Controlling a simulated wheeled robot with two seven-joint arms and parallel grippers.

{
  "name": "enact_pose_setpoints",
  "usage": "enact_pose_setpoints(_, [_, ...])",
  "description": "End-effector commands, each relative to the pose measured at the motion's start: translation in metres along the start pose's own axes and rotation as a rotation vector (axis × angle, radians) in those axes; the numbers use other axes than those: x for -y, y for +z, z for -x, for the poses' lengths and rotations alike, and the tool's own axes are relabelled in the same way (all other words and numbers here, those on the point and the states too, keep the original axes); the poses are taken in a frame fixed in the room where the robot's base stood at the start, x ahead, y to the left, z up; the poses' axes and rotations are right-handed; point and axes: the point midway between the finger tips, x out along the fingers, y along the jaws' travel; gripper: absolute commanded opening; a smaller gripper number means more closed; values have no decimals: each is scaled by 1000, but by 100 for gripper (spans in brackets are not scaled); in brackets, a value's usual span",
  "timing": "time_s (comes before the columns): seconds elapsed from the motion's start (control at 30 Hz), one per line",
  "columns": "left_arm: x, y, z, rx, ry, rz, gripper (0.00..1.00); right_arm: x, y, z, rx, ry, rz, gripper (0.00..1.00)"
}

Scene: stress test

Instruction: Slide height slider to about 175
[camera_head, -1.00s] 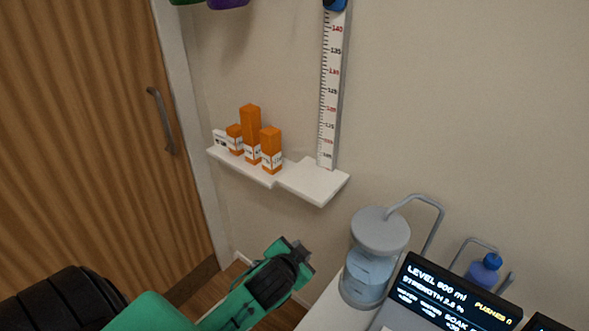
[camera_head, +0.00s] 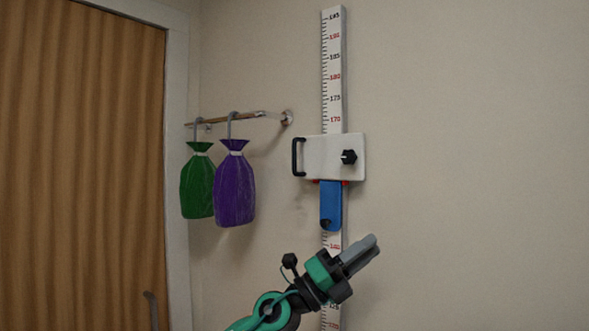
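The height slider is a white block (camera_head: 322,157) on a vertical ruler (camera_head: 333,75) fixed to the wall. It has a black handle (camera_head: 297,157) on its left and a black knob (camera_head: 348,157) on its right. A blue piece (camera_head: 331,207) hangs below it over the ruler. The mark just above the block reads about 170; the ruler part behind it is hidden. My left gripper (camera_head: 364,254) is below and right of the block, apart from it, in front of the lower ruler. Its fingers look close together, but I cannot tell whether they are shut. My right gripper is out of view.
A green bag (camera_head: 198,184) and a purple bag (camera_head: 234,187) hang from a wall rail (camera_head: 240,117) left of the ruler. A wooden door (camera_head: 85,170) is at the far left. The wall right of the ruler is clear.

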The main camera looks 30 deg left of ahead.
Motion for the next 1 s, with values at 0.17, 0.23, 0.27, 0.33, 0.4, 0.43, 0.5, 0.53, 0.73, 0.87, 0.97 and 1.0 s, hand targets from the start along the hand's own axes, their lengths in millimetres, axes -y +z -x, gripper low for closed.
enact_pose_setpoints(0.17, [38, 33, -17, -167, 53, -295, 26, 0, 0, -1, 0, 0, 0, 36])
enact_pose_setpoints(0.23, [49, 48, -19, -221, 94, -405, 26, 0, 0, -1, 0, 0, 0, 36])
enact_pose_setpoints(0.27, [53, 56, -20, -240, 115, -450, 26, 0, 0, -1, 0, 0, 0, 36])
enact_pose_setpoints(0.33, [65, 75, -18, -280, 172, -555, 26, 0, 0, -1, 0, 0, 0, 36])
enact_pose_setpoints(0.4, [76, 98, -14, -309, 239, -656, 26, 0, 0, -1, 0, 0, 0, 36])
enact_pose_setpoints(0.43, [82, 108, -12, -319, 270, -697, 26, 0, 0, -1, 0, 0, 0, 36])
enact_pose_setpoints(0.5, [95, 135, -3, -332, 351, -787, 26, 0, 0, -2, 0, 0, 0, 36])
enact_pose_setpoints(0.53, [101, 147, 1, -336, 388, -822, 26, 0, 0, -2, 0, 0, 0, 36])
enact_pose_setpoints(0.73, [142, 219, 40, -315, 625, -990, 26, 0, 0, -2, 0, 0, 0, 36])
enact_pose_setpoints(0.87, [160, 246, 60, -294, 726, -1035, 26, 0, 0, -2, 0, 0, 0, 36])
enact_pose_setpoints(0.97, [165, 256, 67, -285, 763, -1046, 26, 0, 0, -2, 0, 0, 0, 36])
enact_pose_setpoints(1.0, [165, 258, 68, -283, 770, -1048, 26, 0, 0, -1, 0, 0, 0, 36])
